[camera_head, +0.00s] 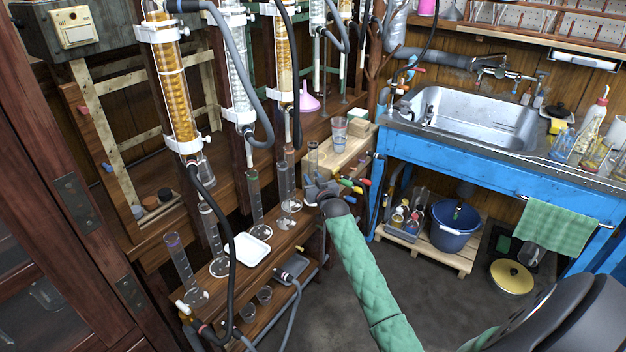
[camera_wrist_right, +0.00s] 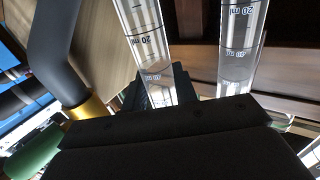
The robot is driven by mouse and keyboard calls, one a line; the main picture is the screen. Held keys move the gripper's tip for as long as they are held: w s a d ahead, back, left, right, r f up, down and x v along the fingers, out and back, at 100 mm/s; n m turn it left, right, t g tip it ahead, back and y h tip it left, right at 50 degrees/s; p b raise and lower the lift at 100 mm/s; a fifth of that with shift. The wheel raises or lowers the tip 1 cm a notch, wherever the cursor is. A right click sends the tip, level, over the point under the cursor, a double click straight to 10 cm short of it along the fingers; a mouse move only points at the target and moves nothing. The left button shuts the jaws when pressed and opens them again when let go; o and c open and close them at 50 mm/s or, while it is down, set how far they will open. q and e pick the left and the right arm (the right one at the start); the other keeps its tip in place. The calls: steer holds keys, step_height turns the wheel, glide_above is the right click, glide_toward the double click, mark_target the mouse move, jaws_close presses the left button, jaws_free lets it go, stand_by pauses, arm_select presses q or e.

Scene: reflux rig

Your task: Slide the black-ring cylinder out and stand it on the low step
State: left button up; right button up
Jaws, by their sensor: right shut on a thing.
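My right gripper (camera_head: 317,187) reaches in at the end of the green-sleeved arm and is shut on a clear graduated cylinder (camera_head: 312,157). The cylinder's rim looks dark, which fits the black ring, but it is small here. The cylinder stands about upright at the right end of the cylinder row; the gripper hides its foot. In the right wrist view it shows between the jaws (camera_wrist_right: 148,45), with a second cylinder (camera_wrist_right: 238,50) beside it. The pale wooden step (camera_head: 332,166) lies just behind and right of the held cylinder. My left gripper is not in view.
Several other cylinders stand along the wooden shelf to the left, the nearest ones (camera_head: 283,182) close to the gripper. Coloured valve handles (camera_head: 352,184) stick out right of the gripper. A white tray (camera_head: 247,250) sits nearer.

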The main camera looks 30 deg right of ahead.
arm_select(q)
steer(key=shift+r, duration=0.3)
arm_select(e)
steer(key=shift+f, duration=0.2)
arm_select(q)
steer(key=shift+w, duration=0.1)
arm_select(e)
steer(key=o, duration=1)
steer(key=shift+s+a, duration=0.1)
steer(key=shift+s, duration=0.15)
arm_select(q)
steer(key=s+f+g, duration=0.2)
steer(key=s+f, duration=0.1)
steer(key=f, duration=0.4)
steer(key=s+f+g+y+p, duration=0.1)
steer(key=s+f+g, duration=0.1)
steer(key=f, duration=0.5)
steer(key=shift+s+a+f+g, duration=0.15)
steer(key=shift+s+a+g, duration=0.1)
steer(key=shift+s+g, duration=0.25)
arm_select(e)
steer(key=v, duration=0.7)
steer(key=shift+s, duration=0.15)
